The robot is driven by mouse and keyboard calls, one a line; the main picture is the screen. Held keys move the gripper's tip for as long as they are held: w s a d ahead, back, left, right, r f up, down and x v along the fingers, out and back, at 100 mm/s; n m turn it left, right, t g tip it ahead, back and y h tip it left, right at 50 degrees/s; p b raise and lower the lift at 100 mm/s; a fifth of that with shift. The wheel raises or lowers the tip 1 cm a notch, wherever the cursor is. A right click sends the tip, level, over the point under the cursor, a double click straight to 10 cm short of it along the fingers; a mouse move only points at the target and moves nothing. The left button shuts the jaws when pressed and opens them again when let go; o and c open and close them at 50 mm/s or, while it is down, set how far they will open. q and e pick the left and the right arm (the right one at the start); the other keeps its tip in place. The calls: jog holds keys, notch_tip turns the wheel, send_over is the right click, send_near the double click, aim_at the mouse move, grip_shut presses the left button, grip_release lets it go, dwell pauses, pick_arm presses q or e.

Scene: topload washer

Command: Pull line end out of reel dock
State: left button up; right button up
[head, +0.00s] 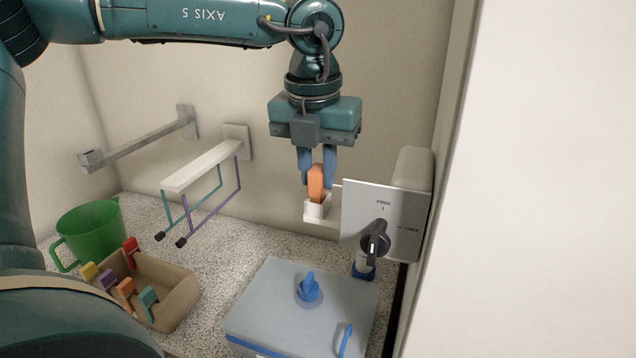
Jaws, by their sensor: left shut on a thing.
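My left gripper (316,174) points down in the upper middle of the head view. Its blue fingers are shut on an orange piece (316,183), which looks like the line end. The lower end of this piece meets a small white holder (315,211), which looks like the reel dock and juts out beside a white panel. I cannot tell whether the piece is still seated in it. My right gripper is not in view.
The white panel (353,218) carries a dark rotary knob (374,244). Below is a grey lidded box (277,285) with a blue knob. At left are a green jug (91,232), a tan bin (184,287) with coloured clips, and a wall rack (203,166).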

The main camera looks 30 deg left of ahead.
aim_at(319, 166)
pick_arm(q)
grip_shut()
jog(key=shift+r, duration=0.1)
jog(key=shift+r, duration=1.5)
jog(key=shift+r, duration=1.5)
jog(key=shift+a, duration=0.1)
